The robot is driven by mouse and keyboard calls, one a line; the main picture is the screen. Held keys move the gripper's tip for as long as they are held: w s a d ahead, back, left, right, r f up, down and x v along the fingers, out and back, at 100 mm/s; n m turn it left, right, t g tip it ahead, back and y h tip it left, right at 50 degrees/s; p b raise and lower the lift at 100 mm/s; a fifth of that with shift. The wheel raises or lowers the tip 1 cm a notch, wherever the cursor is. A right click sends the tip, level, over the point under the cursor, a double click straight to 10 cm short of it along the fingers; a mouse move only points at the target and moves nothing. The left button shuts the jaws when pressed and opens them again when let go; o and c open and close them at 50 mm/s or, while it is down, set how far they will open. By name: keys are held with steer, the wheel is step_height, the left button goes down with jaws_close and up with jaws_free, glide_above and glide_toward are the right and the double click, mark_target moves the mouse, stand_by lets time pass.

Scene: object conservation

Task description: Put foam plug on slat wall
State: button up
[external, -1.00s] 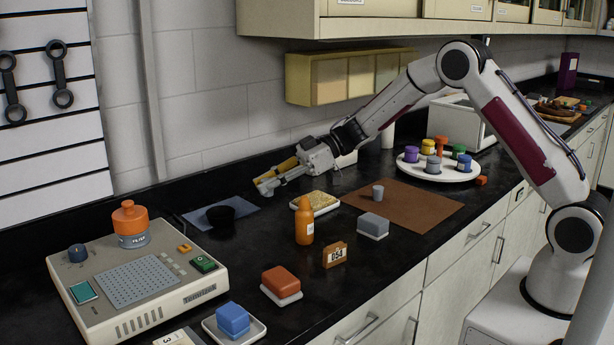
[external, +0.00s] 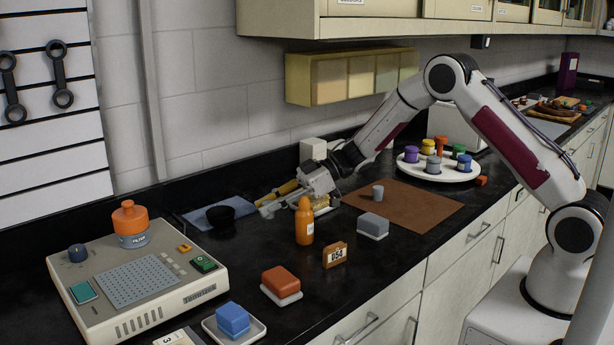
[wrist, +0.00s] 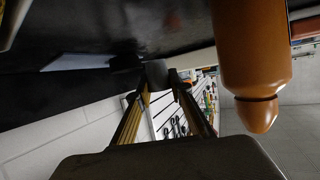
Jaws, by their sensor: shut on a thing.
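My gripper (external: 262,206) is low over the dark counter, between the black cup and the orange bottle. In the wrist view, my gripper's golden fingers (wrist: 160,80) are close together around a small grey rounded thing, apparently the foam plug (wrist: 157,73). Its full shape is hidden, and I cannot make it out in the external view. The white slat wall (external: 50,150) stands upright at the far left, with dark grooves and two dark wrenches hanging on it. It also shows beyond the fingers in the wrist view (wrist: 166,112). My gripper is well to the right of it.
The orange bottle (external: 304,222) stands close to my gripper. A black cup (external: 220,215) sits on a blue cloth. A beige instrument (external: 190,290) with an orange-capped jar fills the left counter.

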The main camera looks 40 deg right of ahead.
mark_target(269, 218)
steer(key=shift+f, duration=0.1)
steer(key=shift+f, duration=1.8)
steer(key=shift+f, duration=0.15)
steer(key=o, duration=0.7)
steer(key=shift+r, duration=0.2)
steer(key=shift+v, duration=6)
